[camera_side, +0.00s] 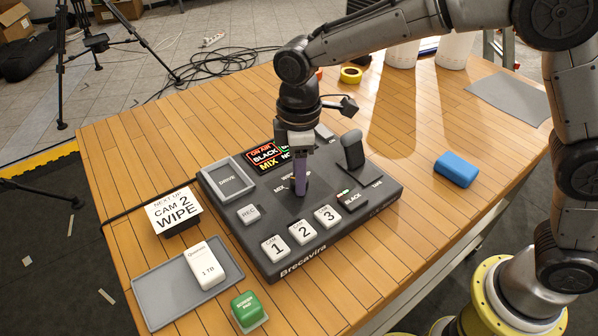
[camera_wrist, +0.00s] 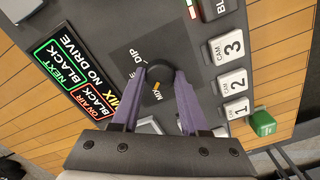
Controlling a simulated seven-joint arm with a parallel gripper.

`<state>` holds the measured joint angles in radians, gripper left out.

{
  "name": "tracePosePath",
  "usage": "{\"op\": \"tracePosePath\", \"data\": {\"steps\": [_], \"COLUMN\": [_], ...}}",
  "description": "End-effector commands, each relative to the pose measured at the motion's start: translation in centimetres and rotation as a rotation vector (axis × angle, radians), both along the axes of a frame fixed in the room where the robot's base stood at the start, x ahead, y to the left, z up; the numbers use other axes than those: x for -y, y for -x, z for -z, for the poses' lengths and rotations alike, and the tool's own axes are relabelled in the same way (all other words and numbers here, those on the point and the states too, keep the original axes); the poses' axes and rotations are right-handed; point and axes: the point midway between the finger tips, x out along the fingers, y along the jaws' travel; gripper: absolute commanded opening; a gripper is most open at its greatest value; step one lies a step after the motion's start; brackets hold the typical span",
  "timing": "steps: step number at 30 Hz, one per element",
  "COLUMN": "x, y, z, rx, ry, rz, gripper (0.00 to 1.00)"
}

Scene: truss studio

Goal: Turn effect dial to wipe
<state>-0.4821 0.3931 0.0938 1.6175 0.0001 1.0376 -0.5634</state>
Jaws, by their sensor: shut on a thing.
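The effect dial (camera_wrist: 159,75) is a small black round knob on the dark switcher panel (camera_wrist: 190,50). My gripper (camera_wrist: 162,72) is shut on it, with one purple finger on each side. An orange mark shows on the near side of the dial in the wrist view, and the lettering DIP and part of another word lie beside it. In the side view my gripper (camera_side: 300,188) points straight down onto the switcher (camera_side: 270,212), and its fingers hide the dial. The switcher's screen (camera_side: 268,157) reads ON AIR BLACK and MIX in the side view.
A card (camera_side: 173,211) reads NEXT UP CAM 2 WIPE. The white drive (camera_side: 205,265) lies on a grey tray (camera_side: 160,300). A lever (camera_side: 352,150) stands close right of my gripper, with camera buttons (camera_side: 302,230) in front. A blue block (camera_side: 456,169) lies right.

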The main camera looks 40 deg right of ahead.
Motion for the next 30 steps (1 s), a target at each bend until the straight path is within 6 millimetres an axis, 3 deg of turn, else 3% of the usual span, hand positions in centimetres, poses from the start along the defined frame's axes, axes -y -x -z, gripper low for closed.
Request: {"op": "tracePosePath", "data": {"steps": [15,30], "x": [0.00,0.00], "y": [-0.02,-0.04], "z": [-0.17,-0.20], "rx": [0.002,0.002], "ry": [-0.001,-0.002], "rz": [0.467,0.700], "gripper": [0.00,0.00]}}
